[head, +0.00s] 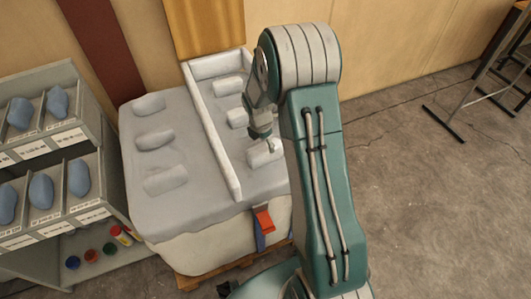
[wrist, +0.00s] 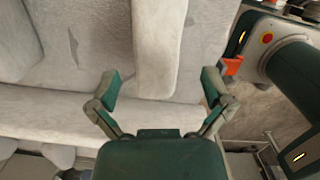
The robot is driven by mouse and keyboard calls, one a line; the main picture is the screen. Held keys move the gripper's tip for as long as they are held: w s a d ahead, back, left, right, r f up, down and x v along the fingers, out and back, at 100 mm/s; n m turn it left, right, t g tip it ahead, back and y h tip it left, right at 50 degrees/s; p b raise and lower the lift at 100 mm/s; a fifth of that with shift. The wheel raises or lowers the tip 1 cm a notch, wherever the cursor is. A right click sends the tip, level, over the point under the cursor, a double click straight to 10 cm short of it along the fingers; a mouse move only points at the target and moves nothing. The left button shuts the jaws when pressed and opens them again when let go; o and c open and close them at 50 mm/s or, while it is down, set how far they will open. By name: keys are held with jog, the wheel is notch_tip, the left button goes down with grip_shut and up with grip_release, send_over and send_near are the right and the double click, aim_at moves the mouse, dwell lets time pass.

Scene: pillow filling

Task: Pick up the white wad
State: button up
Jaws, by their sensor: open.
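Several pale wads lie on a grey-white padded block (head: 200,205). In the head view, the front wad (head: 265,156) of the right-hand compartment is white and partly hidden by my gripper (head: 262,138). In the wrist view, that long white wad (wrist: 158,45) lies between the fingertips of my open gripper (wrist: 162,85), with a gap on each side. The gripper is empty and points down at it. I cannot tell how far above it the fingertips are. Two more wads (head: 228,86) (head: 238,118) lie behind it.
A raised white divider (head: 213,130) splits the block's top. Three greyer wads (head: 154,138) lie left of it. An orange-red tag (head: 263,218) hangs at the block's front. A shelf (head: 68,140) with blue wads stands left.

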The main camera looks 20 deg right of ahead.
aim_at(266, 158)
jog(key=f, duration=0.7)
jog(key=shift+w+d+f, duration=0.25)
jog(key=shift+w+d, duration=0.05)
jog(key=c, duration=1.1)
